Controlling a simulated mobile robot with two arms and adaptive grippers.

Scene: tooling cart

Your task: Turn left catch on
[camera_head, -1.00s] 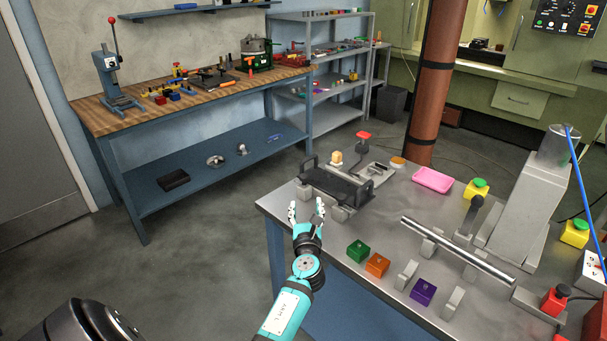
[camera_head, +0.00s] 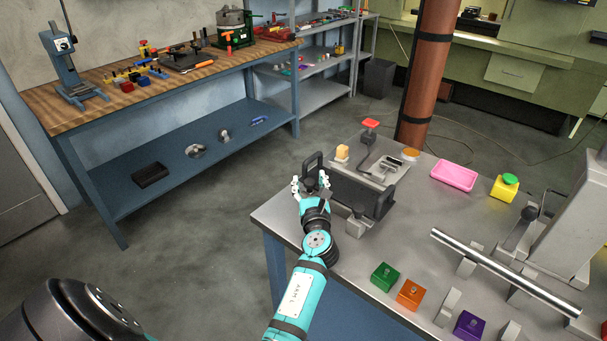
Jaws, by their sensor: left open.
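A dark fixture (camera_head: 350,192) with an upright black loop at each end stands on grey blocks at the near left corner of the metal cart top (camera_head: 420,235). Its left loop (camera_head: 313,161), which may be the left catch, stands just beyond my left gripper (camera_head: 310,184). My left gripper is open, with its white fingertips apart and pointing toward that loop. The fingers overlap the fixture's left end in the picture, and I cannot tell whether they touch it. I see nothing held between them. My right gripper is out of view.
Green (camera_head: 385,276), orange (camera_head: 411,293) and purple (camera_head: 469,325) blocks sit near the cart's front edge. A metal bar (camera_head: 505,271) lies across supports to the right. A red-topped lever (camera_head: 371,124) and a pink tray (camera_head: 454,175) are behind. The floor left of the cart is clear.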

